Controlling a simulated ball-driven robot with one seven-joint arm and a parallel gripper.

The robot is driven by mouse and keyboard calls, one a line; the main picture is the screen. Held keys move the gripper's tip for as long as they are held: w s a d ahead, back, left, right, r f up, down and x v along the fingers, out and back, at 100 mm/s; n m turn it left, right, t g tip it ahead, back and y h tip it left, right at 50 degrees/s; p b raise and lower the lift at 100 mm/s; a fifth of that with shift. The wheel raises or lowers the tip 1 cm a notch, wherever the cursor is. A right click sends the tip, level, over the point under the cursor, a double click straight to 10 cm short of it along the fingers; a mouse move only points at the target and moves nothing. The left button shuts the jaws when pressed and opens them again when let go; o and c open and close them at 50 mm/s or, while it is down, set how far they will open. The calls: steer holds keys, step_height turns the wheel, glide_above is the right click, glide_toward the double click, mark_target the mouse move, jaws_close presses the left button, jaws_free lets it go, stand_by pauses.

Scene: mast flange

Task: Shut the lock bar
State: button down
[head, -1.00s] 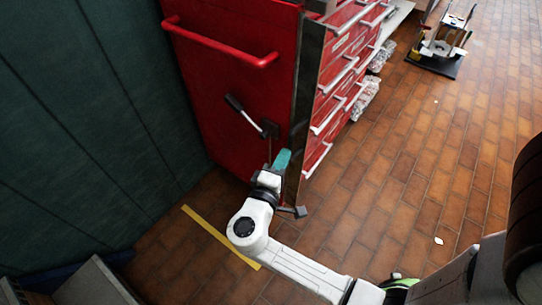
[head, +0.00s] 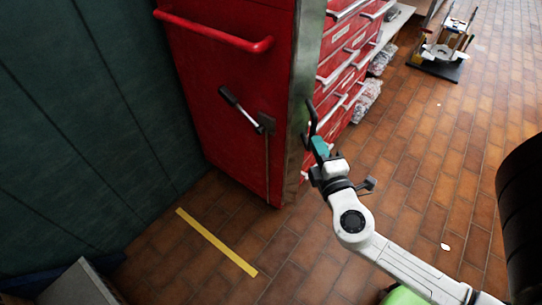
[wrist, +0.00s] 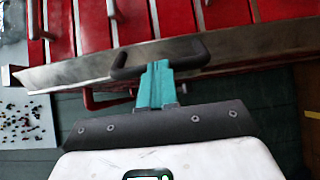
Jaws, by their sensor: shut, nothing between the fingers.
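The lock bar (head: 298,105) is a long grey metal strip along the front left edge of the red cabinet. It shows in the wrist view (wrist: 85,73) as a slanted band beside the red drawer fronts. Its black handle (head: 312,117) also shows in the wrist view (wrist: 190,52). My gripper (head: 320,149) has teal fingers and is shut and empty. In the wrist view, my gripper (wrist: 155,82) lies across the handle's opening, with the tips near the bar. I cannot tell whether they touch it. How far the bar stands off the drawers is unclear.
A black-and-white lever (head: 240,108) sits on the red side panel, below a red rail (head: 210,32). A green wall (head: 80,120) closes off the left. A yellow strip (head: 215,242) marks the floor. A wheeled stand (head: 440,52) is far right; tiled floor (head: 420,180) is open between.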

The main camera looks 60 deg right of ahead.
steer(key=d+n+t+y+b, duration=0.1)
steer(key=d+b, duration=0.3)
steer(key=d, duration=0.3)
steer(key=shift+s, duration=0.25)
stand_by(0.9)
